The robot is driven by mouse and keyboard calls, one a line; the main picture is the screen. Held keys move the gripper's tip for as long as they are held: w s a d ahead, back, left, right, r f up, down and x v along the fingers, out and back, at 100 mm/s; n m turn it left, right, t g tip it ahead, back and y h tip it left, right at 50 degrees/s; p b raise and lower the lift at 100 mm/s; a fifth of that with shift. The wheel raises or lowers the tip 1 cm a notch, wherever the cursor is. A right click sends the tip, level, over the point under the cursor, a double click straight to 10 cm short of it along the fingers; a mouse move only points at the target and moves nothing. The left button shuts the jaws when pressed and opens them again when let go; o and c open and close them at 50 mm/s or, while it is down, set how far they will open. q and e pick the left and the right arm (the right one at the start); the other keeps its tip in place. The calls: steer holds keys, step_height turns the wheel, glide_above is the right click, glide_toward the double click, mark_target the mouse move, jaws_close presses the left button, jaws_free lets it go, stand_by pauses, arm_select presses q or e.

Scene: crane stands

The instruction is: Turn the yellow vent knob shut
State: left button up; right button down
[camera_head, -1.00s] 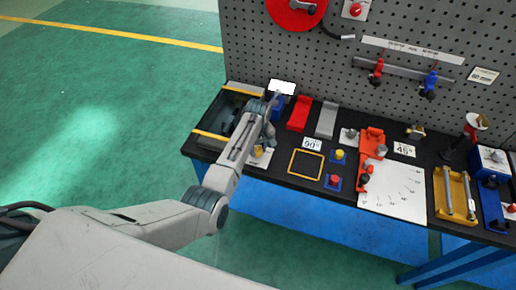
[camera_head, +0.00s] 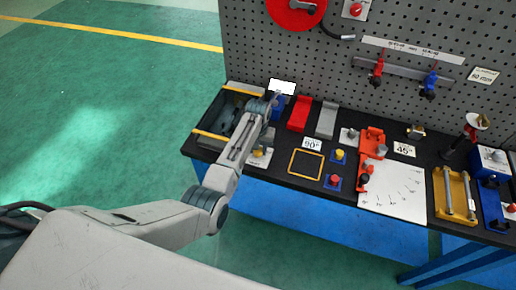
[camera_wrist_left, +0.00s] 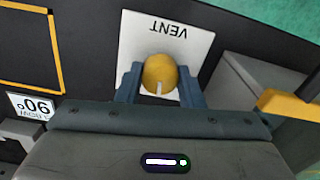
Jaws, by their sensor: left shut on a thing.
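The yellow vent knob (camera_wrist_left: 158,75) sits on a white plate marked VENT (camera_wrist_left: 188,38), which appears upside down in the left wrist view. The knob's pale pointer line runs toward the bottom of that view. My left gripper (camera_wrist_left: 160,82) is shut on the knob, with one blue-grey finger on each side. My right gripper is in neither current view.
A yellow-edged dark tray (camera_head: 212,136) is left of the plate. A yellow square outline (camera_head: 292,164), a yellow button (camera_head: 339,154) and a red button (camera_head: 335,179) lie to the right. A pegboard (camera_head: 330,62) rises behind the bench.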

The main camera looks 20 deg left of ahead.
arm_select(q)
steer(key=m, duration=0.4)
steer(key=shift+m, duration=0.3)
steer(key=shift+r+m, duration=0.1)
steer(key=shift+m, duration=2.2)
steer(key=o, duration=1)
step_height(320, 180, up, 11)
steer(key=b, duration=0.3)
